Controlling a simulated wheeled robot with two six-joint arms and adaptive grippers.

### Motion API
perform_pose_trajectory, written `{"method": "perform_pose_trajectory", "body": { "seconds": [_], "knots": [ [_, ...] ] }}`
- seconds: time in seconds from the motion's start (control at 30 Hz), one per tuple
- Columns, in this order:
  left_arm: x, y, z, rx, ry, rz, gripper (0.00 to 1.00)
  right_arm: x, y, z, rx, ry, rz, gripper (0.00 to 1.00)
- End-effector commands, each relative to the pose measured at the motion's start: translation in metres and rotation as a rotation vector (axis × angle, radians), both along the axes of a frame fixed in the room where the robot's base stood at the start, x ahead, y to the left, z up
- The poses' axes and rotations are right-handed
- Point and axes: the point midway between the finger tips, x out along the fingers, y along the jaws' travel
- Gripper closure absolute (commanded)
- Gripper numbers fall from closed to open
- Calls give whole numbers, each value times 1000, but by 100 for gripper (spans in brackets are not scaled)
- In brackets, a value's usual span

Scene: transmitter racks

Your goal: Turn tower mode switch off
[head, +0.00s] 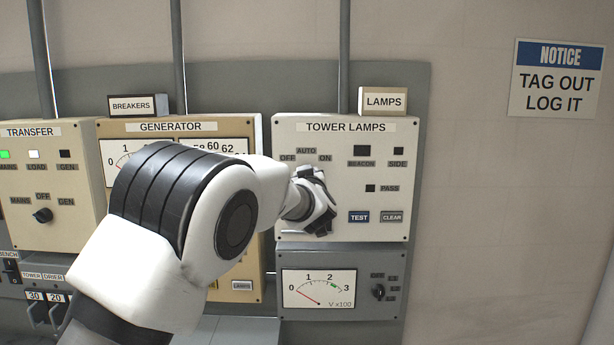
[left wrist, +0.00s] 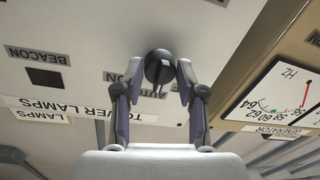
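The tower mode switch is a round black knob (left wrist: 158,66) on the cream TOWER LAMPS panel (head: 345,222). In the left wrist view the panel appears upside down. The knob's narrow grip seems to point toward the AUTO label, though this is partly unclear. My left gripper (left wrist: 160,70) is open, with one finger on each side of the knob; narrow gaps seem to show, and contact cannot be told. In the head view my left gripper (head: 319,208) is at the panel's left part and hides the knob below the OFF, AUTO and ON labels. My right gripper is not in view.
TEST (head: 359,217) and CLEAR (head: 392,217) buttons are right of my gripper. A voltmeter panel (head: 340,313) with a small knob is below. The generator panel (head: 190,127) stands left, partly behind my arm. The wall at right is clear apart from a notice sign (head: 556,79).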

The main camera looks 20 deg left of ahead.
Motion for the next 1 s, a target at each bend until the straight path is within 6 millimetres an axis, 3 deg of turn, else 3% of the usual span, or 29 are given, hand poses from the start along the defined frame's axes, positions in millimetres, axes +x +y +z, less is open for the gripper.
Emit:
{"method": "perform_pose_trajectory", "body": {
  "seconds": [0.03, 0.07, 0.57, 1.0],
  "knots": [
    [0, 0, 0, 0, 0, 0, 89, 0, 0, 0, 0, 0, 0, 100],
    [0, 0, 0, 0, 0, 0, 100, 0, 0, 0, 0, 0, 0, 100],
    [0, 0, 0, -63, -19, 0, 100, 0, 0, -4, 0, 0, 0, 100],
    [0, 0, 0, -380, -110, -1, 100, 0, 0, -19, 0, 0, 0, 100]
  ]
}}
